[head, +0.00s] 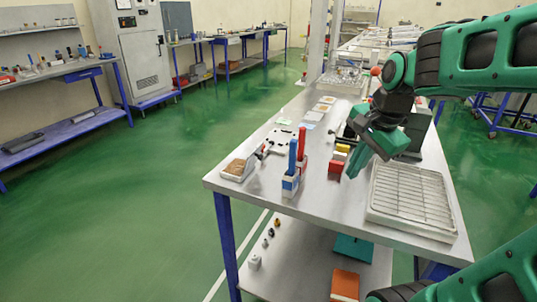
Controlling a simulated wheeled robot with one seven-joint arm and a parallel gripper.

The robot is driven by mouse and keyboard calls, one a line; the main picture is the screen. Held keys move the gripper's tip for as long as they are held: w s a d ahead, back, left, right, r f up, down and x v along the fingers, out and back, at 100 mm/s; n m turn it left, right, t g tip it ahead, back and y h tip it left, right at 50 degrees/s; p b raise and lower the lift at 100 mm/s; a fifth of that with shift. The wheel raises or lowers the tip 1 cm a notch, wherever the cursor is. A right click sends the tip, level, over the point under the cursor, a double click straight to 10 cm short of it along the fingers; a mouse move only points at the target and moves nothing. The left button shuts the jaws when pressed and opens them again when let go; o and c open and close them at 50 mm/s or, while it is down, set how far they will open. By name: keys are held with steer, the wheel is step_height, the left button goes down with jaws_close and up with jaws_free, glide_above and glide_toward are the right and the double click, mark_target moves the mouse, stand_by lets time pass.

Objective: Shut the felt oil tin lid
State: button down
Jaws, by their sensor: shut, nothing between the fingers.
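The felt oil tin (235,171) is a small pale tray-like tin with a brown pad inside. It stands near the left front corner of the table. Its brown inside shows, so it looks open; a pale raised panel at its right side looks like the lid (250,166), but it is too small to be sure of its angle. My green gripper (354,173) is shut and empty. It hangs over the table well to the right of the tin, near a red block, and is not touching the tin.
A blue-and-white holder with red and blue upright tubes (291,184) stands between tin and gripper. Red and yellow blocks (337,167) are beside my gripper. A ribbed metal tray (412,200) lies at the right. Bare tabletop (320,205) is in front.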

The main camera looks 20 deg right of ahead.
steer(key=w+a+r+m+t+y, duration=0.1)
steer(key=w+a+r+m+t, duration=0.15)
steer(key=w+r+m, duration=0.35)
steer(key=w+a+r+m+t+y, duration=0.15)
steer(key=w+a+m, duration=0.25)
steer(key=w, duration=0.4)
steer(key=w+a+f+g, duration=0.1)
steer(key=w+a+f, duration=0.1)
steer(key=f, duration=0.3)
steer(key=w+a+f+g+y, duration=0.1)
steer(key=w+a+f+g, duration=0.1)
steer(key=a+f, duration=0.3)
steer(key=shift+w+a+f+g, duration=0.2)
steer(key=shift+w+f+g, duration=0.1)
steer(key=shift+w+f, duration=0.4)
steer(key=shift+d, duration=0.1)
